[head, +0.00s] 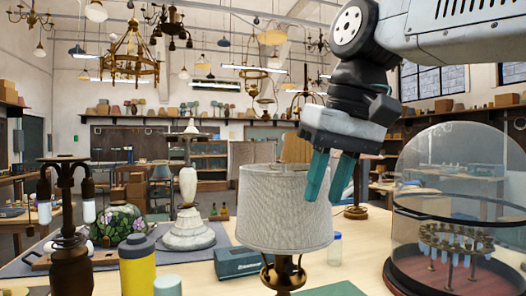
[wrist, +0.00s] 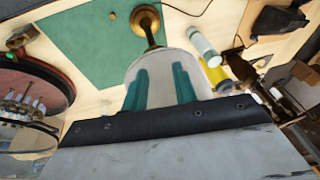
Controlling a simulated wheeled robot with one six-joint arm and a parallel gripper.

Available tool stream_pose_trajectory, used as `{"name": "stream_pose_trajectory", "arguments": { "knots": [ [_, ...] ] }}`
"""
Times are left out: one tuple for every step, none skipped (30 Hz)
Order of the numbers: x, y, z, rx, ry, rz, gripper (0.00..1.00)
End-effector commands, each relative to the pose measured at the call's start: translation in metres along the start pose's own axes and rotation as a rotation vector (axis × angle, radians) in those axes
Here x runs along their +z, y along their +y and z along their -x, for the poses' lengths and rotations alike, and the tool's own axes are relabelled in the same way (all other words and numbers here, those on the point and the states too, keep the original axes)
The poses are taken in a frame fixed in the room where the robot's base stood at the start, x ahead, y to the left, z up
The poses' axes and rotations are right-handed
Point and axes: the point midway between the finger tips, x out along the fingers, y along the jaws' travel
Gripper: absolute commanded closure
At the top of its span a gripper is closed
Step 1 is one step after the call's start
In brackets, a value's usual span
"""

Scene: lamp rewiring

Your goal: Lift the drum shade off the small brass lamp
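The small brass lamp (head: 284,275) stands upright on the bench. Its pale grey fabric drum shade (head: 275,210) sits on it. In the wrist view the brass base (wrist: 148,24) shows beyond the shade (wrist: 160,68). My gripper (head: 322,198) has two teal fingers pointing down at the shade's upper right side. The fingers (wrist: 160,75) are apart, with the shade showing between and beyond them. One finger overlaps the shade in the head view; the other is just past its right edge. Whether either touches the shade, I cannot tell.
A glass dome (head: 455,185) stands close on the right. A teal box (head: 240,263), a yellow bottle (head: 138,270) and a white stone lamp (head: 188,195) stand to the left. A small blue-capped bottle (head: 335,252) is beside the shade. A green mat (wrist: 85,50) lies by the lamp.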

Motion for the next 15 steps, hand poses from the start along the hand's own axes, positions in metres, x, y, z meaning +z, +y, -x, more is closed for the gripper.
{"name": "stream_pose_trajectory", "arguments": {
  "knots": [
    [-0.018,-0.021,0.014,-0.023,0.009,0.035,0.72],
    [-0.025,-0.031,0.021,-0.036,0.012,0.051,0.72],
    [-0.033,-0.042,0.03,-0.049,0.017,0.068,0.72],
    [-0.038,-0.05,0.036,-0.058,0.02,0.08,0.72],
    [-0.043,-0.057,0.04,-0.066,0.022,0.093,0.72],
    [-0.052,-0.066,0.041,-0.069,0.031,0.12,0.72],
    [-0.059,-0.07,0.037,-0.065,0.038,0.143,0.72],
    [-0.065,-0.072,0.032,-0.058,0.048,0.166,0.72],
    [-0.072,-0.074,0.026,-0.048,0.059,0.193,0.72],
    [-0.076,-0.074,0.023,-0.041,0.068,0.211,0.72],
    [-0.079,-0.075,0.02,-0.036,0.075,0.226,0.72],
    [-0.084,-0.076,0.016,-0.029,0.083,0.244,0.72],
    [-0.086,-0.076,0.013,-0.024,0.087,0.255,0.72],
    [-0.088,-0.077,0.011,-0.02,0.091,0.263,0.72],
    [-0.09,-0.077,0.008,-0.017,0.095,0.27,0.72]
  ]
}}
